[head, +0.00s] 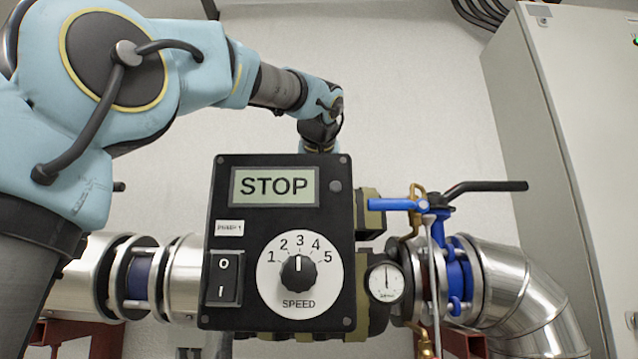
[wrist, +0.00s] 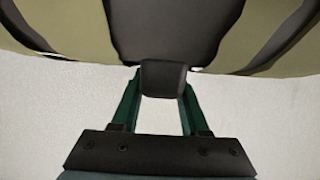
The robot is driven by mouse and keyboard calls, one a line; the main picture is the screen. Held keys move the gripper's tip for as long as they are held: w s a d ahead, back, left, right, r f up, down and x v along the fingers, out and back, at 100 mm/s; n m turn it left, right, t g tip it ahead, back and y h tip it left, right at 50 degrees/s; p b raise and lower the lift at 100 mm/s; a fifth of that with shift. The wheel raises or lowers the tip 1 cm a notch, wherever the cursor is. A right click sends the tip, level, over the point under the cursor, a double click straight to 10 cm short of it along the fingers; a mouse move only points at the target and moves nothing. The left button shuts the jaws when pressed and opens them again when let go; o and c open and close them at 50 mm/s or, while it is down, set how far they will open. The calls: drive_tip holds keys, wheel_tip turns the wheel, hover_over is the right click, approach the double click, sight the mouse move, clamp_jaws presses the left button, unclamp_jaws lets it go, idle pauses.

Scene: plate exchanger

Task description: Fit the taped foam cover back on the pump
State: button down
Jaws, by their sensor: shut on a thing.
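The foam cover (head: 372,219) is olive with black tape bands. Parts of it show past the right edge of the control box in the head view, and the box hides the rest. In the wrist view the cover (wrist: 70,28) fills the top. My gripper (wrist: 161,80) has green fingers on either side of a black block at the cover's edge, shut on it. In the head view my wrist drops behind the top of the box, and the fingers are hidden. The pump body is hidden behind the box and cover, so I cannot tell how the cover sits on it.
A black control box (head: 340,180) reading STOP, with a speed dial (head: 298,275), stands in front. Right of it are a pressure gauge (head: 385,282), a blue-handled valve (head: 400,205) and a silver pipe elbow (head: 520,290). A grey cabinet (head: 560,120) stands at the right. The wall above is clear.

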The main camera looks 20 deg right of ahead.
drive_tip(key=shift+f+b, duration=0.25)
drive_tip(key=shift+b, duration=0.05)
drive_tip(key=shift+f, duration=0.15)
drive_tip(key=shift+r+p, duration=0.9)
drive_tip(key=shift+r, duration=3.5)
drive_tip(key=shift+f, duration=0.45)
drive_tip(key=shift+f, duration=1.8)
